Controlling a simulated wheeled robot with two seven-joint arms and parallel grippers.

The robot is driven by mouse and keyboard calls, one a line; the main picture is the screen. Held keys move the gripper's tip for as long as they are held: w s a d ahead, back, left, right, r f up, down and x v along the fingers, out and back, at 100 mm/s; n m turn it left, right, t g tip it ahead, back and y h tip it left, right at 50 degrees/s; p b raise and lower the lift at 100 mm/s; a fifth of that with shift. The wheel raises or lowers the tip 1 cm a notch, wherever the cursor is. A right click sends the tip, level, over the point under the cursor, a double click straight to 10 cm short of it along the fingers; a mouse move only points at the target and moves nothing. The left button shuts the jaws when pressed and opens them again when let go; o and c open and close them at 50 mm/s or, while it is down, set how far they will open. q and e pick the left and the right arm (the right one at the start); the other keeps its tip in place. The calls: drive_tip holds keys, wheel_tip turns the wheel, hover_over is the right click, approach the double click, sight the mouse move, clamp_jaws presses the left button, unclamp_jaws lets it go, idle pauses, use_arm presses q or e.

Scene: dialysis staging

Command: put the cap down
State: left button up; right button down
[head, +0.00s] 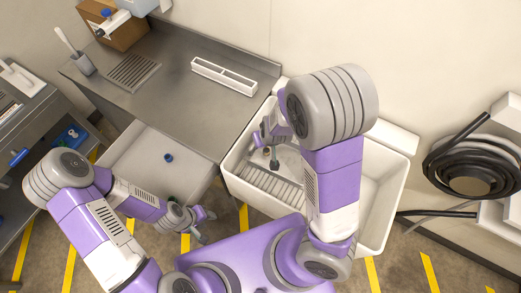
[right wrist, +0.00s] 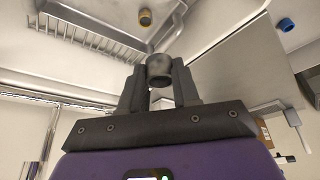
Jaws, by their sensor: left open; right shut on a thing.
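My right gripper (right wrist: 158,85) is shut on a small dark grey round cap (right wrist: 159,65), held between its fingertips. In the head view, the right gripper (head: 271,145) is over the left part of the white sink (head: 232,172), and the grey cap (head: 274,166) shows at its tip above the ribbed drainer (head: 268,187). I cannot tell how high it is above the sink. My left gripper (head: 205,220) is open and empty, low in front of the white drawer or bin.
A blue cap (head: 168,157) lies in the white open drawer (head: 140,165) left of the sink. A small brass-coloured piece (right wrist: 145,17) lies in the sink. The steel counter (head: 190,110) holds a white divided tray (head: 224,76), with bare steel in front of it.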

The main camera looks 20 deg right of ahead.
drive_tip(key=m, duration=0.1)
drive_tip(key=w+d+f+m+h, duration=0.1)
drive_tip(key=shift+d+f+m, duration=0.25)
drive_tip(key=shift+m, duration=0.05)
drive_tip(key=d+f+m+h, duration=0.1)
drive_tip(key=d+f+m, duration=0.1)
drive_tip(key=d+m, duration=0.2)
drive_tip(key=m+g+h+b, duration=0.2)
drive_tip(key=m+g+b, duration=0.1)
drive_tip(key=m, duration=0.5)
hover_over(299, 166)
drive_tip(key=a, duration=0.2)
drive_tip(key=f, duration=1)
drive_tip(key=shift+s+d+f, duration=0.25)
drive_tip(key=shift+f, duration=0.05)
drive_tip(key=shift+f+b, duration=1.1)
drive_tip(key=shift+f, duration=1.2)
drive_tip(key=shift+f, duration=0.1)
drive_tip(key=c, duration=0.8)
unclamp_jaws()
